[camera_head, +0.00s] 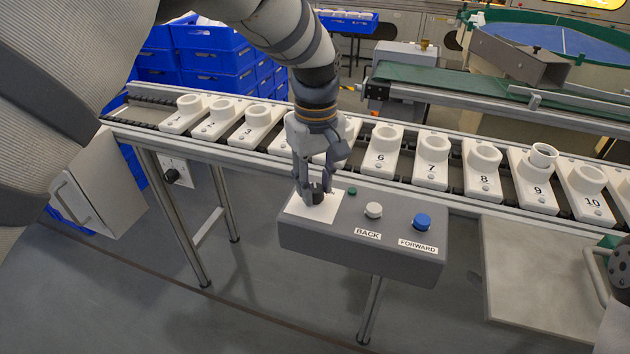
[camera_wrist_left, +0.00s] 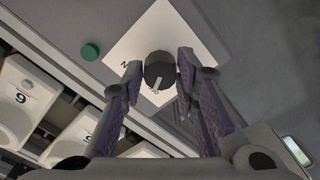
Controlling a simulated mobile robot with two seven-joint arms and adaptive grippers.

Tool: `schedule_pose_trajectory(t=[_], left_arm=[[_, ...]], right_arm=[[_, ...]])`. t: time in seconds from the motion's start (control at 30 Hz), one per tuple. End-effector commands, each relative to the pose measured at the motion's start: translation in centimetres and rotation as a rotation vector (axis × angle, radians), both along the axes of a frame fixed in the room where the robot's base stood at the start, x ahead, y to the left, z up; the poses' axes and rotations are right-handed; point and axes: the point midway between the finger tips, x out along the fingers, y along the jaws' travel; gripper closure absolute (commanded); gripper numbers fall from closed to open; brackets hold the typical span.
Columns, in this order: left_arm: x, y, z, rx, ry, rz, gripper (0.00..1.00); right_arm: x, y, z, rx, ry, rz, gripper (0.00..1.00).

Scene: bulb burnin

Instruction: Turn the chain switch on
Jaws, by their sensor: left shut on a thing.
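The chain switch is a dark round knob (camera_head: 317,194) on a white plate (camera_head: 301,208) at the left end of the grey control box (camera_head: 290,238). My left gripper (camera_head: 315,197) points down over the plate, with its fingers shut around the knob. In the left wrist view the knob (camera_wrist_left: 158,68) sits between the fingertips of my left gripper (camera_wrist_left: 159,72). A pale pointer mark shows on the knob's near side. Letters on the plate (camera_wrist_left: 133,43) are partly hidden.
A small green button (camera_head: 352,191), a white BACK button (camera_head: 374,210) and a blue FORWARD button (camera_head: 422,222) stand on the box. Behind it runs a conveyor (camera_head: 225,146) with numbered white holders. A white ring-shaped piece (camera_head: 543,153) stands in holder 9.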

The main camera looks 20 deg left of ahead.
Motion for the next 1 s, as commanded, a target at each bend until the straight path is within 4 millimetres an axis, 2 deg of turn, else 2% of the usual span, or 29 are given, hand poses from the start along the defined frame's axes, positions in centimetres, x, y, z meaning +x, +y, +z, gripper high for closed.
schedule_pose_trajectory(t=[0.4, 1.0], left_arm=[[-0.1, 0.1, 0.1, 0.001, 0.002, -0.386, 1.00], [-0.1, 0.1, -0.1, 0.002, 0.005, -0.897, 1.00]], right_arm=[[1.1, 0.0, 1.1, 0.000, -0.036, -0.001, 0.80], [1.5, 0.0, 1.5, 0.001, -0.053, -0.002, 0.80]])
